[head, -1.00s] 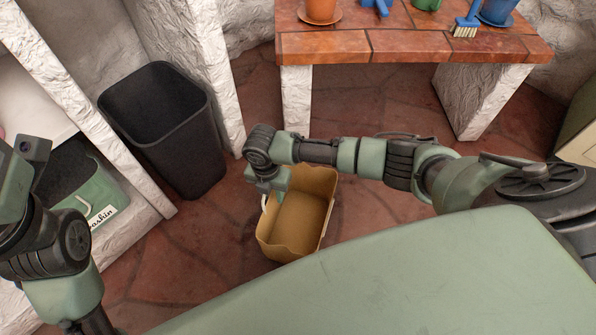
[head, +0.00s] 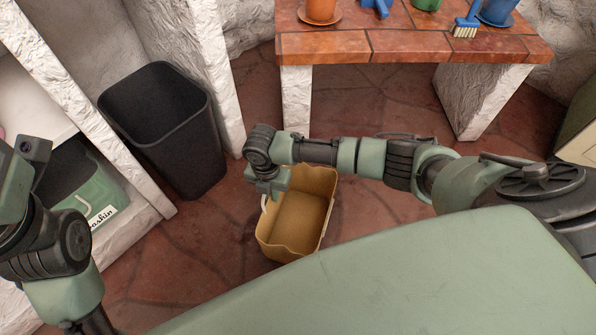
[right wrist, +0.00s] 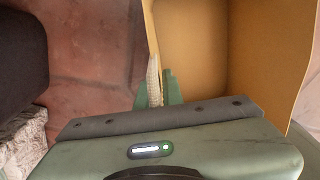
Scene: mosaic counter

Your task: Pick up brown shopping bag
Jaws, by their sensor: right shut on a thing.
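The brown shopping bag (head: 306,220) stands open and upright on the floor, its inside visible from above. My right gripper (head: 264,197) is at the bag's left rim in the head view. It is shut on a pale rope-like handle (right wrist: 153,72), which runs between its green fingers (right wrist: 157,90) in the right wrist view. The bag's open inside (right wrist: 215,50) shows just right of the fingers there. Part of the bag's far rim is hidden by my right arm. My left gripper is only partly in the head view at the left edge, its fingertips out of sight.
A black bin (head: 165,125) stands left of the bag. A white shelf with a green box (head: 95,195) is farther left. A tiled counter (head: 410,45) with pots and a brush stands behind. Bare stone floor (head: 225,240) surrounds the bag.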

